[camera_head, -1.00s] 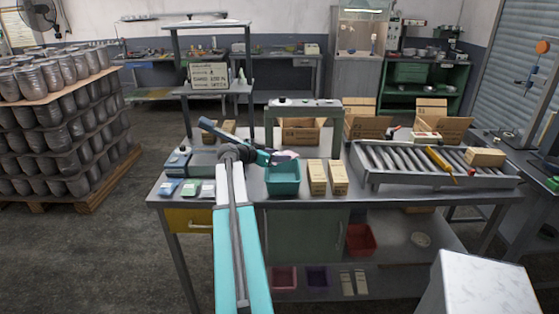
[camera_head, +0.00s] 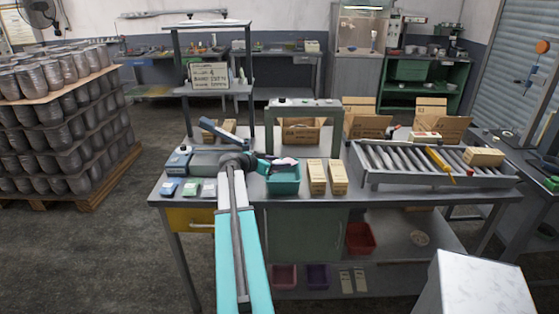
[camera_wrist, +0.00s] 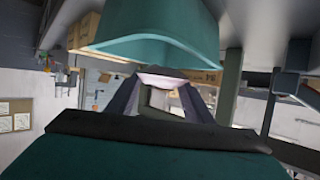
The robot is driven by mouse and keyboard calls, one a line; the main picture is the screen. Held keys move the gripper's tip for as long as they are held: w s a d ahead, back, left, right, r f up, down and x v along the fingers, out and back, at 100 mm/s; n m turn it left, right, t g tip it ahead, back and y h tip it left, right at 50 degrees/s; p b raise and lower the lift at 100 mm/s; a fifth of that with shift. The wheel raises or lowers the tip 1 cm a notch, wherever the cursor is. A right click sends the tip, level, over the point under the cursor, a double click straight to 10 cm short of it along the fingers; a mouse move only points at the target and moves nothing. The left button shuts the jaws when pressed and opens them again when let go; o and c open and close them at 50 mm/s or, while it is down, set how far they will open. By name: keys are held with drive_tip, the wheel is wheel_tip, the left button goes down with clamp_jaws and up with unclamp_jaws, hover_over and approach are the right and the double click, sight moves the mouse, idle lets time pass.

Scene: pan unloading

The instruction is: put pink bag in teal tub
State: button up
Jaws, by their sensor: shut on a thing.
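The teal tub (camera_head: 283,187) stands on the workbench in the head view, left of two tan boxes. The pink bag (camera_head: 285,161) shows at the tub's mouth, pale pink and partly hidden by my gripper. My gripper (camera_head: 277,163) reaches in from the left and is shut on the bag, at about the height of the tub's rim. In the wrist view the tub (camera_wrist: 165,50) fills the top of the picture. The bag (camera_wrist: 162,80) shows as a pale pink strip between my fingers (camera_wrist: 160,95). Whether the bag touches the tub is not clear.
Two tan boxes (camera_head: 327,179) stand close to the tub's right. Several small bags (camera_head: 189,189) lie at the bench's left front. A roller conveyor (camera_head: 430,164) fills the right of the bench. A grey frame (camera_head: 304,104) stands behind the tub.

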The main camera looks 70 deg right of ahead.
drive_tip(key=shift+f+b, duration=0.6)
drive_tip(key=shift+b, duration=0.6)
idle(0.3)
drive_tip(key=o, duration=1.1)
drive_tip(key=shift+r+p, duration=0.4)
drive_tip(key=shift+p, duration=0.3)
drive_tip(key=shift+r+p, duration=0.3)
drive_tip(key=shift+p, duration=0.15)
drive_tip(key=b+v, duration=0.3)
drive_tip(key=v, duration=0.9)
drive_tip(key=shift+b, duration=0.3)
drive_tip(key=shift+s, duration=0.15)
